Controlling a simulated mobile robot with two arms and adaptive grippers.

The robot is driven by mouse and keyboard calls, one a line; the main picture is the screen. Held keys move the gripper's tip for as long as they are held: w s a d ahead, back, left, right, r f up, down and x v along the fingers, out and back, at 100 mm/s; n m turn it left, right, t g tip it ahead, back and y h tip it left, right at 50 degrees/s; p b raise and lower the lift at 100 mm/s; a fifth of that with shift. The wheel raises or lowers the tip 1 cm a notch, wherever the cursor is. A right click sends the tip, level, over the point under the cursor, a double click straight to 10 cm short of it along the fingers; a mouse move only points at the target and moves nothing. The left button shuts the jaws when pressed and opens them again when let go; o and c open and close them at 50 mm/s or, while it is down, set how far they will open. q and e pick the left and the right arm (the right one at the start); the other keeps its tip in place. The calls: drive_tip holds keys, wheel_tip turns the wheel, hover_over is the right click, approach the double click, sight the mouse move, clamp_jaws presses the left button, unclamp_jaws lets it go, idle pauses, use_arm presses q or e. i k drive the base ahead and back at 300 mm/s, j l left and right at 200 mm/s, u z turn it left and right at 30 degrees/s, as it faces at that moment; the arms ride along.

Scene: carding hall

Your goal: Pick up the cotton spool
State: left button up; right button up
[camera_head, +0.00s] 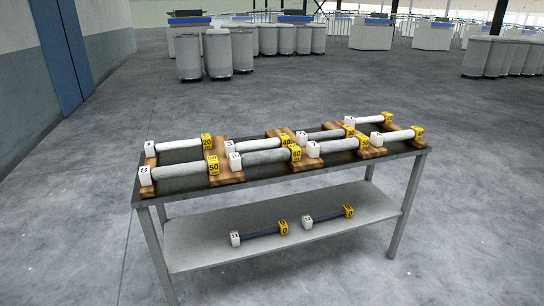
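Several spools lie in wooden racks on a dark-topped table (252,180) in the head view. Each has a white end block and a yellow numbered one. One white spool (180,144) at the back left reads 20. A grey spool (180,171) in front of it reads 50. More white or grey spools lie in the middle (265,157) and at the right (338,146). Two dark, thin spools (262,233) and (328,215) lie on the lower shelf. Which one is the cotton spool, I cannot tell. Neither of my grippers is in view.
The table's lower shelf (200,245) is mostly bare. The grey concrete floor (60,230) around the table is clear. Grey cylindrical cans (217,54) stand behind at the left and more (490,58) at the right. A wall with a blue door (62,50) is at the left.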

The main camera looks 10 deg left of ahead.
sight(294, 152)
drive_tip(key=i+j+z, duration=0.15)
drive_tip(key=i+j, duration=0.15)
drive_tip(key=j, duration=0.15)
drive_tip(key=i+j+z, duration=0.2)
drive_tip(key=j, duration=0.25)
drive_tip(key=i, duration=0.1)
